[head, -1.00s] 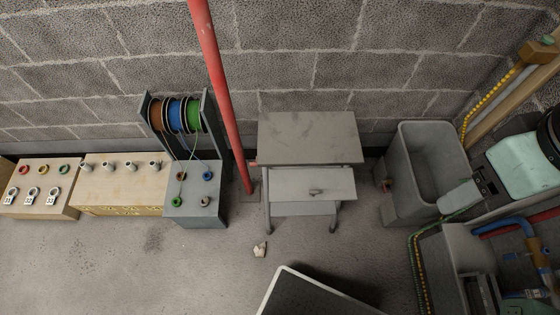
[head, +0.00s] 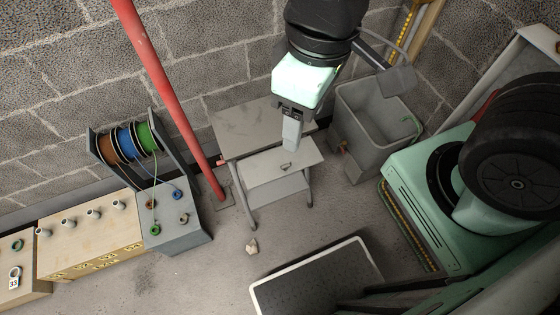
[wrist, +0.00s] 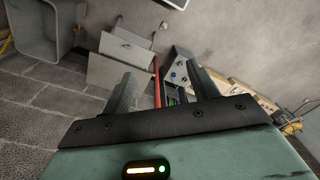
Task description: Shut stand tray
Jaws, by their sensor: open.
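The grey metal stand (head: 235,126) stands against the block wall in the head view. Its tray (head: 262,170) is pulled out toward the front, with a small handle (head: 286,166) on it. In the wrist view the stand (wrist: 113,74) and its tray (wrist: 133,48) appear inverted beyond the fingers. My gripper (head: 291,146) hangs in front of the stand's right part in the head view, hiding some of the top. In the wrist view my gripper (wrist: 160,85) has two fingers apart with nothing between them. It appears clear of the tray; the exact height gap cannot be told.
A red pipe (head: 165,85) rises just left of the stand. A reel rack (head: 178,232) and wooden boxes (head: 90,240) stand further left. A grey tub (head: 350,150) is close on the right. A pale scrap (head: 252,246) lies on open floor in front.

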